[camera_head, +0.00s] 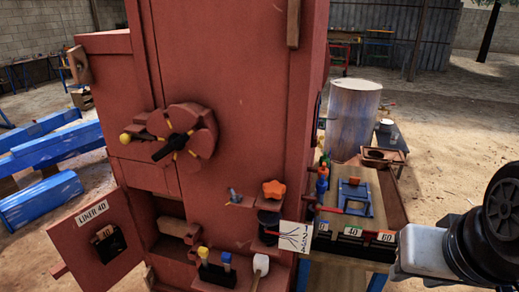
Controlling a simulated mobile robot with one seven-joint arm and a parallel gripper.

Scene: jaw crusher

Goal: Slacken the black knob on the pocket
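A black bar-shaped handle (172,145) with yellow marks sits on a round red hub (202,130) on the front of the tall red machine (235,80). At lower left, an open red door labelled LINER 40 (75,240) carries a black pocket (117,243) with a tan tag marked 40 (105,232). I cannot make out a separate knob on that pocket. A black cylinder (268,222) stands under an orange star knob (273,188) on the machine's lower right. Part of my arm, white and black, shows at the right edge; my gripper's fingers are not in view.
A small ledge holds yellow-, blue- and white-topped tools (228,262). A white card (295,236) hangs beside it. A wooden bench (390,195) with a blue frame (355,197) and numbered black bins (350,245) stands right. Blue beams (40,200) lie left. Open ground (460,130) lies behind the bench.

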